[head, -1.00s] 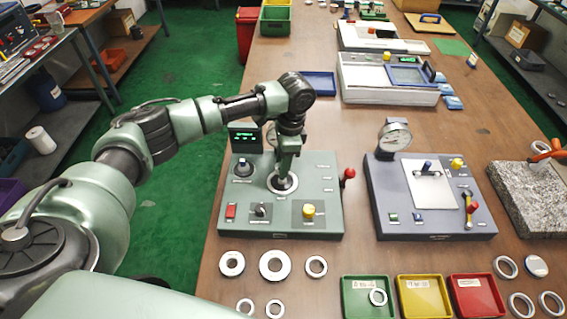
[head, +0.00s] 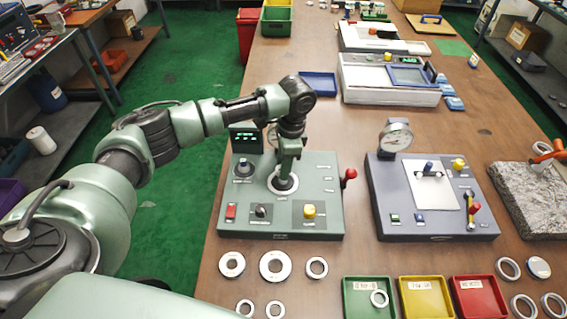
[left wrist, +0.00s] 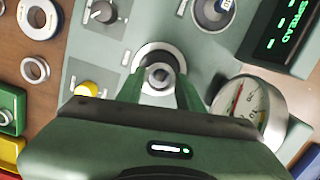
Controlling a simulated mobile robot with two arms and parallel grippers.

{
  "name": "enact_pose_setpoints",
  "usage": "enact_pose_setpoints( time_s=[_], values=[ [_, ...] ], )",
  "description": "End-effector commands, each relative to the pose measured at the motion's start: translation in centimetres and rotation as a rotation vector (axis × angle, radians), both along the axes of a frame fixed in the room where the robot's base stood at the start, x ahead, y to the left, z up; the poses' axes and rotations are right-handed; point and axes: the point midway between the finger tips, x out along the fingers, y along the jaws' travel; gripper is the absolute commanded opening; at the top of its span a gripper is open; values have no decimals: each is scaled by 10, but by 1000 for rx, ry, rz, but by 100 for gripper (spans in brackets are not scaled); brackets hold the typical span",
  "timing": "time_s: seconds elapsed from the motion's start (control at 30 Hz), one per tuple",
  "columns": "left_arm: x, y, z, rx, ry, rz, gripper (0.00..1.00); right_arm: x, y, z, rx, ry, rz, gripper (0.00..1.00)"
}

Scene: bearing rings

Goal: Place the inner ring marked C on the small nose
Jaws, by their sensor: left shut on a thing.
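My left gripper (head: 284,176) points straight down over the grey-green bench device (head: 322,222). Its fingers are shut on a pale metal ring (head: 283,187), which also shows between the fingertips in the left wrist view (left wrist: 157,51). A round metal nose (left wrist: 159,75) shows inside this ring, so the ring appears to be around or just above it. I cannot tell whether it is seated. No letter is readable on the ring. The fingers hide part of ring and nose. My right gripper is in neither view.
Several loose rings (head: 275,265) lie in front of the device. Green (head: 348,300), yellow and red trays stand to their right; a ring lies in the green one. A black-and-blue knob (head: 243,167), a dial gauge (left wrist: 247,101) and a red-knobbed lever (head: 349,174) are near the gripper.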

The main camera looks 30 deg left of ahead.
Motion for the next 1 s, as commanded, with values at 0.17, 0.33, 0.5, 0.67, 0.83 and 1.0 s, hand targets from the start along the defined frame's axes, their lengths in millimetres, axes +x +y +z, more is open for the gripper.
enact_pose_setpoints(
  time_s=[0.17,0.33,0.5,0.67,0.83,1.0],
  values=[
    [0,0,-6,0,0,0,0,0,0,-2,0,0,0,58],
    [0,0,-11,-1,-1,0,0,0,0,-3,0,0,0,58],
    [0,0,-16,-2,-1,-1,0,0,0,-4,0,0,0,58],
    [0,0,-21,-1,-1,-1,0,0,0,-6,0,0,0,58],
    [0,0,-26,0,0,0,0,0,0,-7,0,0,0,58],
    [0,0,-31,0,0,0,0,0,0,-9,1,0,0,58]
  ],
)
